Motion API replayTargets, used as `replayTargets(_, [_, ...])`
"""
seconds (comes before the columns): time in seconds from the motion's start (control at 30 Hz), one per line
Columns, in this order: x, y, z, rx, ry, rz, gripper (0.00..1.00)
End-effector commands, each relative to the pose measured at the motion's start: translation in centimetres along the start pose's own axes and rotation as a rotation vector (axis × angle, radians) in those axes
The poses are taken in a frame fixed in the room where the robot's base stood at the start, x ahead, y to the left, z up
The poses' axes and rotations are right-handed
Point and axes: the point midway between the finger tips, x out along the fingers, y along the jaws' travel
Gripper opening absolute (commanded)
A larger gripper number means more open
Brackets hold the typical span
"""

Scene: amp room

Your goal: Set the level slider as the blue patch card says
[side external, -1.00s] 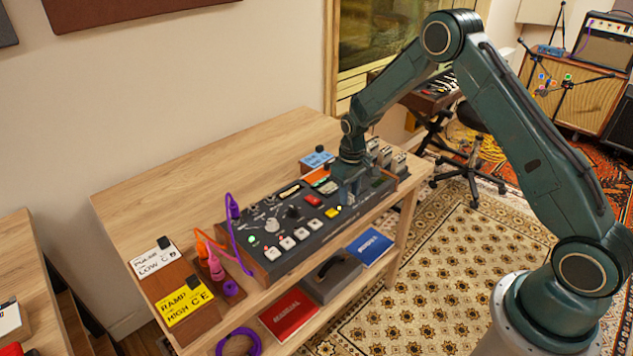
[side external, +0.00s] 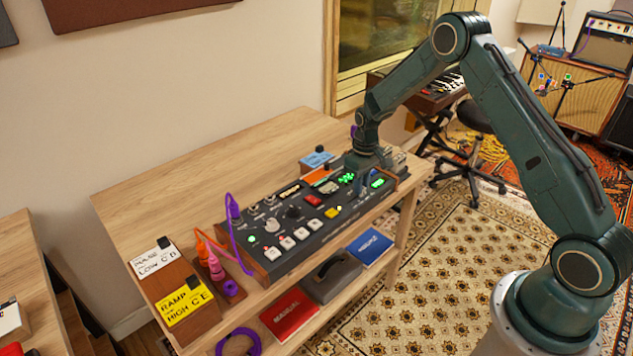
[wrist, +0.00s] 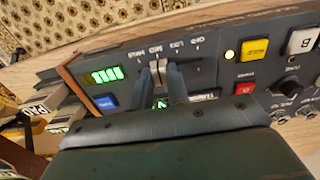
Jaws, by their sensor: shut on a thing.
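The level slider's pale cap (wrist: 160,66) shows between my fingers in the wrist view, by a row of printed labels on the console (wrist: 225,72). My gripper (wrist: 161,82) is shut on the slider. In the side view my gripper (side external: 372,182) is down at the right part of the console (side external: 318,238) and hides the slider there. The blue patch card (side external: 316,158) stands behind the console with a dark clip on it; its writing is too small to read. A green bar display (wrist: 107,76) is lit beside the slider.
A white card (side external: 152,259) and a yellow card (side external: 186,302) stand left of the console, near orange and purple cables. A red manual (side external: 289,314) and a blue manual (side external: 369,247) lie on the shelf below. The tabletop behind the console is mostly clear.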

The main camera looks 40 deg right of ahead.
Motion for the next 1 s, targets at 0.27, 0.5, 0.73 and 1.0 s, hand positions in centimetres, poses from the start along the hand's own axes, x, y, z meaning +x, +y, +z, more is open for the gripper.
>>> replayTargets(0.27, [0.0, 0.0, -0.1, 0.0, 0.002, 0.001, 0.39])
replayTargets(0.5, [-0.1, 0.0, 0.0, 0.0, 0.001, 0.0, 0.39])
replayTargets(0.73, [-1.0, 0.0, -0.1, 0.0, 0.004, 0.001, 0.39])
replayTargets(1.0, [-4.3, 0.0, -0.1, 0.0, 0.005, 0.001, 0.39])
